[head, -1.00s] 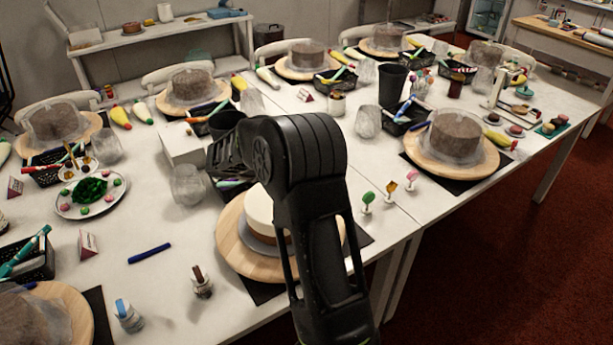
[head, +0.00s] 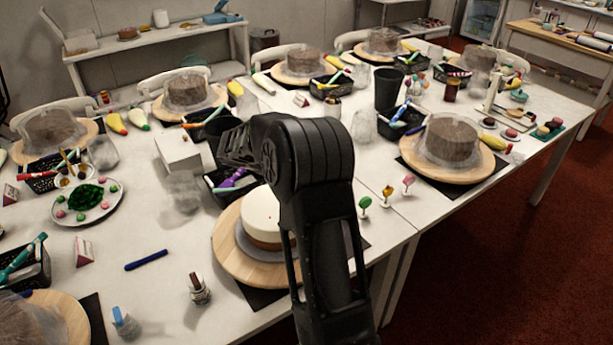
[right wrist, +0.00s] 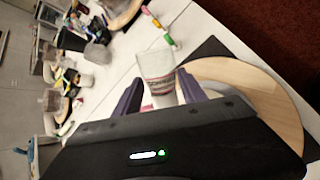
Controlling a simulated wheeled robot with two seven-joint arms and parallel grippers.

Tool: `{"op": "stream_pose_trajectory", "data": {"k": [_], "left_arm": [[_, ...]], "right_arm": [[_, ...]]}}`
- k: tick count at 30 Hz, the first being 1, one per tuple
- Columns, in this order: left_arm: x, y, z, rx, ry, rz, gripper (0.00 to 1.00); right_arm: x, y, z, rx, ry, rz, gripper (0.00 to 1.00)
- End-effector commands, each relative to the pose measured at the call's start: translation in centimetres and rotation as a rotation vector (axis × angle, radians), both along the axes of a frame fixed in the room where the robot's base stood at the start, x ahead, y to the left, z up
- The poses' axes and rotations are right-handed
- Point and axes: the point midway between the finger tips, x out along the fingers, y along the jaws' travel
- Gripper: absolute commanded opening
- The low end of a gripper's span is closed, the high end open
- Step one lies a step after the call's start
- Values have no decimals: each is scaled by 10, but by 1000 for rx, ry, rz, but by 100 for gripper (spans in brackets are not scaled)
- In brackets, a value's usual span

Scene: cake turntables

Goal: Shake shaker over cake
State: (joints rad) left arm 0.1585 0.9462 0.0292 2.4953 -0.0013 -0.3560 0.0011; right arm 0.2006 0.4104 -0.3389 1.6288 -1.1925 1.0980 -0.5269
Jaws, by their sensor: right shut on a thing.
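The uncovered cake (head: 262,212), white on top and brown below, stands on a round wooden turntable (head: 228,245) at the front of the table. My right arm crosses in front of its right side. My right gripper (right wrist: 158,88) is shut on a pale shaker (right wrist: 157,68) with printed lettering, held between its two fingers. In the right wrist view the wooden turntable (right wrist: 262,88) lies beyond and to the right of the shaker; the cake cannot be made out there. In the head view the shaker and fingertips cannot be made out. My left gripper is not in view.
A white box (head: 178,152) and a black basket (head: 220,181) are behind the cake. Covered cakes (head: 452,137) stand around.

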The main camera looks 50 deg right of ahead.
Motion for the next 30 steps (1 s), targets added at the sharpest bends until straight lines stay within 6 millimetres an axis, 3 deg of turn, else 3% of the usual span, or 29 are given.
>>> {"op": "stream_pose_trajectory", "data": {"k": [30], "left_arm": [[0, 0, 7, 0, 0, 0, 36]], "right_arm": [[-4, -2, 8, -48, 74, 0, 0]]}}
